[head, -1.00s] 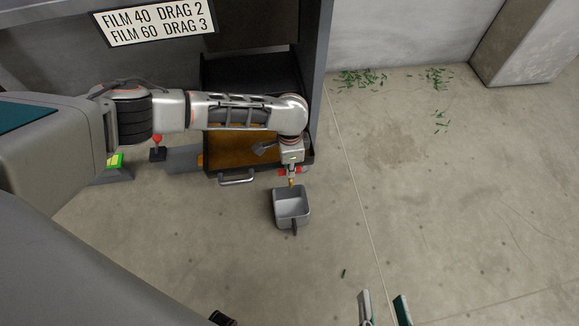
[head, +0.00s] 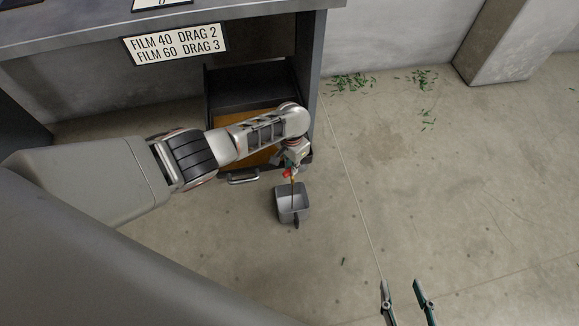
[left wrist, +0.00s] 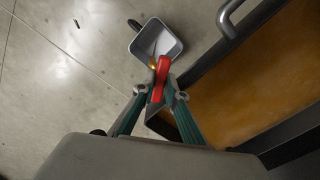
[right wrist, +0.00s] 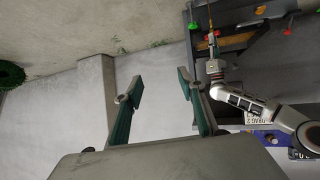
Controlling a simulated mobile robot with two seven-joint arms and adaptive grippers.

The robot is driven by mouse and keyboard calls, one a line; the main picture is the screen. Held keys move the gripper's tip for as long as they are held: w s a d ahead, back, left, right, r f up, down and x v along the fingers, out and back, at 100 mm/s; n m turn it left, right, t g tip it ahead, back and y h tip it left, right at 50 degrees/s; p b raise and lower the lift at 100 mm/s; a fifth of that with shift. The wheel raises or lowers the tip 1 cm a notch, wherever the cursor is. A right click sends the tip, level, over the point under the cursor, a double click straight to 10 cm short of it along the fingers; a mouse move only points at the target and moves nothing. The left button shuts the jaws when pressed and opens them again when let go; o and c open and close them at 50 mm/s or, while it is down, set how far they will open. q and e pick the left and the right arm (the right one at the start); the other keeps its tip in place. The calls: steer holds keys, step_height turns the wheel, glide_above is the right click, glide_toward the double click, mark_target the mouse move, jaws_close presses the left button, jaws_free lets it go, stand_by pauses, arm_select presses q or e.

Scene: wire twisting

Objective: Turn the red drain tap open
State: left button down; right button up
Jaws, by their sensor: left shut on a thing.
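The red drain tap (head: 287,174) is at the front right corner of the tray under the machine. My left gripper (head: 291,162) is shut on its red handle, which lies tilted. In the left wrist view, the red handle (left wrist: 161,78) stands between the fingertips (left wrist: 161,95), with a bit of brass (left wrist: 153,67) beside it. A thin brownish line runs from the tap down into a grey square bucket (head: 304,203), also in the left wrist view (left wrist: 172,42). My right gripper (head: 406,290) is open and empty over the bare floor, its fingers apart in the right wrist view (right wrist: 158,93).
The tray with an orange-brown floor (left wrist: 268,85) has a front handle (head: 243,177). A dark machine post (head: 318,95) stands right of the tap. Green shavings (head: 352,82) lie by the wall.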

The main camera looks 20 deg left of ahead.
arm_select(q)
steer(key=shift+d+n, duration=0.15)
steer(key=shift+n, duration=0.85)
steer(key=n, duration=0.4)
steer(key=shift+n+p, duration=0.3)
steer(key=shift+p, duration=0.05)
steer(key=shift+n, duration=2.5)
arm_select(e)
steer(key=shift+s+d+f, duration=0.2)
steer(key=shift+d+f, duration=0.05)
steer(key=shift+d, duration=0.15)
arm_select(q)
steer(key=c, duration=2.3)
jaws_free()
steer(key=shift+c, duration=0.2)
